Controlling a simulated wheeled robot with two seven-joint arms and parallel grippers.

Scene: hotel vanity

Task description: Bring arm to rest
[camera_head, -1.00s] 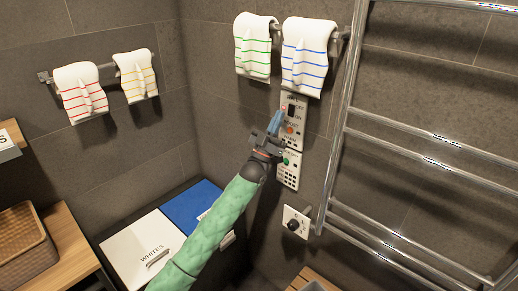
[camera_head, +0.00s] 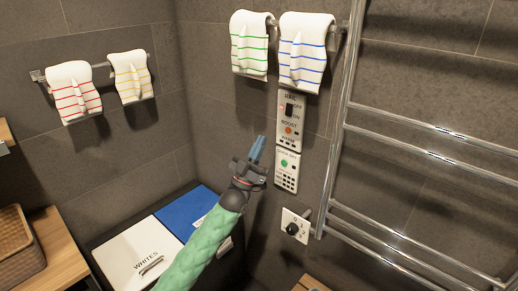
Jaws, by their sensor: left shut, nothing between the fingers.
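My left arm (camera_head: 205,248), in a green sleeve, reaches up from the bottom of the head view. Its left gripper (camera_head: 257,148) is shut and empty, with blue fingers pointing up. It is in the air left of the wall control panel (camera_head: 288,119), apart from it in the picture. The panel has a black rocker switch marked off and on, and an orange button. Below it is a second panel (camera_head: 287,170) with a green button and a keypad. My right gripper does not show.
Striped towels hang on the wall bars, a blue-striped one (camera_head: 304,50) above the panel. A chrome rack (camera_head: 338,130) is at right. A dial (camera_head: 294,228) is low on the wall. A white-lidded bin marked whites (camera_head: 135,246) and a blue lid (camera_head: 187,210) are below. A basket (camera_head: 20,246) is at left.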

